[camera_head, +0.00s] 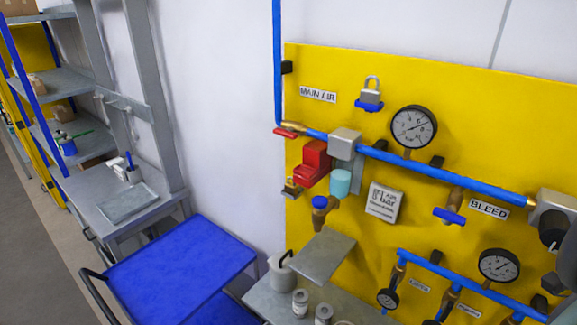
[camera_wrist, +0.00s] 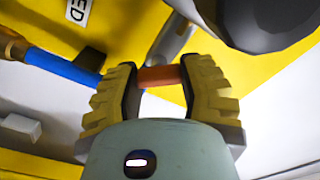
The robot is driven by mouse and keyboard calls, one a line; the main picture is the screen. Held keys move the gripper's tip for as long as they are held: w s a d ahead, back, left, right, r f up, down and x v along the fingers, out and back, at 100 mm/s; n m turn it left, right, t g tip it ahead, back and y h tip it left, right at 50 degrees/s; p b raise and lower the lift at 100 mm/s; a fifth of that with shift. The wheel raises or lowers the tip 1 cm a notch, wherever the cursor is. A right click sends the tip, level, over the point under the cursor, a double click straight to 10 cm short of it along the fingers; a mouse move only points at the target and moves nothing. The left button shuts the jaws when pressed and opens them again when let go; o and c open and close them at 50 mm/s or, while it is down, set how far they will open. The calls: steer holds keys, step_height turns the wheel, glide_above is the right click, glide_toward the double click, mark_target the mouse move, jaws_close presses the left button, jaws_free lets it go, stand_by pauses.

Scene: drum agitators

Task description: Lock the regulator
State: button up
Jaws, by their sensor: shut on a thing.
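I cannot tell what the bar belongs to. A large dark round part (camera_wrist: 272,18) is close by at the upper right.
The yellow panel (camera_head: 386,250) carries gauges, blue pipes (camera_head: 430,174), a red valve part (camera_head: 313,165) and a blue-handled bleed valve (camera_head: 450,215). A blue cart (camera_head: 180,266) and a grey bench (camera_head: 85,192) stand left. Canisters (camera_head: 300,302) stand below.

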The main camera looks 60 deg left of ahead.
steer(key=m, duration=0.2)
steer(key=m+b, duration=0.1)
steer(key=m, duration=0.1)
steer(key=shift+d+f+m, duration=0.15)
steer(key=shift+f+m, duration=0.05)
steer(key=shift+m, duration=0.1)
steer(key=shift+m+b, duration=0.6)
steer(key=shift+m, duration=1)
steer(key=o, duration=0.9)
steer(key=shift+s, duration=0.1)
